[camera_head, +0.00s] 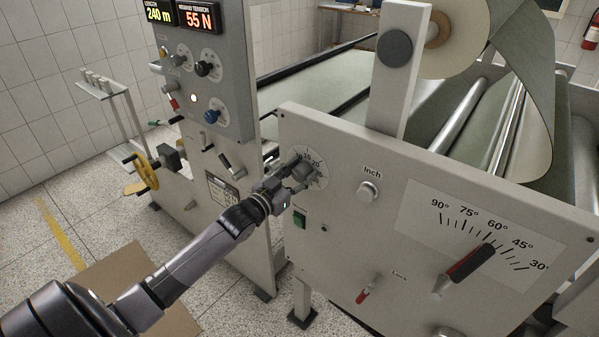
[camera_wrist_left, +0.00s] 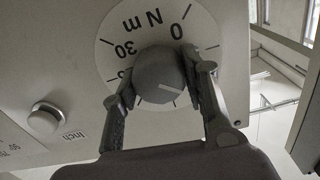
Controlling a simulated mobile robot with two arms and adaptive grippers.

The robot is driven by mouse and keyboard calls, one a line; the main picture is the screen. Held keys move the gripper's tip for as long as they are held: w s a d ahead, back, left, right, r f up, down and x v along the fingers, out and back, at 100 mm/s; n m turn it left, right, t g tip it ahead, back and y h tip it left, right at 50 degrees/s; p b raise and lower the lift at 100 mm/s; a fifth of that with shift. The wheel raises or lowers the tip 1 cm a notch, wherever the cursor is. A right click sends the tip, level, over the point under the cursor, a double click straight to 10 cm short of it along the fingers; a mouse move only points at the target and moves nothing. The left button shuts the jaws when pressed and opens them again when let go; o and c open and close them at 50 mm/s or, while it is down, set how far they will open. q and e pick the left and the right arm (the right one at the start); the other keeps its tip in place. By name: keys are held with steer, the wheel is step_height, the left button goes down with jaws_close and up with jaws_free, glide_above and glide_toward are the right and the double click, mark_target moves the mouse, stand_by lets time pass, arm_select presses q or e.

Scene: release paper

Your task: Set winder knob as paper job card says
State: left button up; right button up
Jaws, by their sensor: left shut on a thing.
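The grey round knob (camera_wrist_left: 158,70) sits on a white dial disc marked N m, upside down in the left wrist view. My left gripper (camera_head: 298,174) is shut around the knob, one finger on each side. In the head view the dial (camera_head: 320,166) is partly covered by the gripper. A small printed card (camera_head: 222,190) is on the left cabinet, its text too small to read. My right gripper is not in view.
Displays read 240 m and 55 N (camera_head: 200,18). A yellow handwheel (camera_head: 146,170) stands left.

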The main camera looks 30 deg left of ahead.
arm_select(q)
steer(key=shift+m, duration=0.5)
steer(key=o, duration=1.1)
steer(key=shift+o, duration=0.2)
steer(key=shift+s, duration=0.15)
steer(key=s, duration=1.1)
steer(key=shift+s+a, duration=0.4)
steer(key=shift+a, duration=0.05)
